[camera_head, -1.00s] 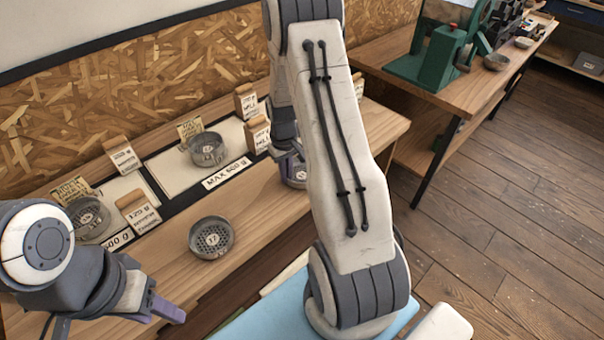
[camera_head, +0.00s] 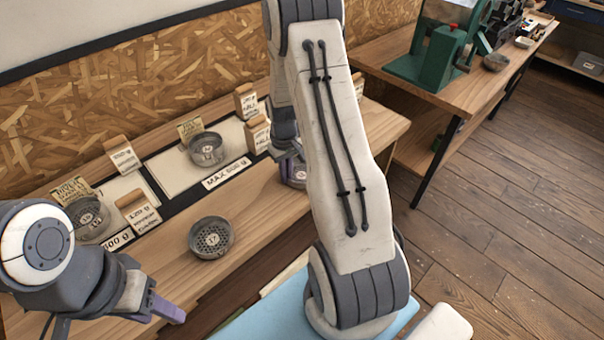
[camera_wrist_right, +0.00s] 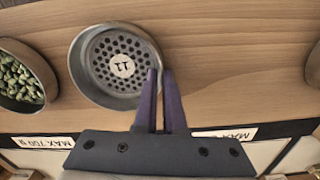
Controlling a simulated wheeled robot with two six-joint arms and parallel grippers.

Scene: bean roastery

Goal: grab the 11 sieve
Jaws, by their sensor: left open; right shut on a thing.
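The 11 sieve (camera_wrist_right: 112,88) is a round grey metal pan with a perforated bottom and a white label marked 11. In the right wrist view it lies on the wooden bench, and my right gripper (camera_wrist_right: 160,75) is shut on its rim at the lower right side. In the head view the sieve (camera_head: 297,172) is mostly hidden behind my right arm, with only part of its side showing beside my right gripper (camera_head: 285,158). My left gripper (camera_head: 160,308) is open and empty at the lower left, in front of the bench.
A sieve (camera_head: 211,238) stands near the bench's front edge; others stand on the left (camera_head: 88,218) and on a pale panel (camera_head: 206,150). Label blocks (camera_head: 138,212) line the back. In the right wrist view a bowl of green beans (camera_wrist_right: 22,80) stands left of the 11 sieve.

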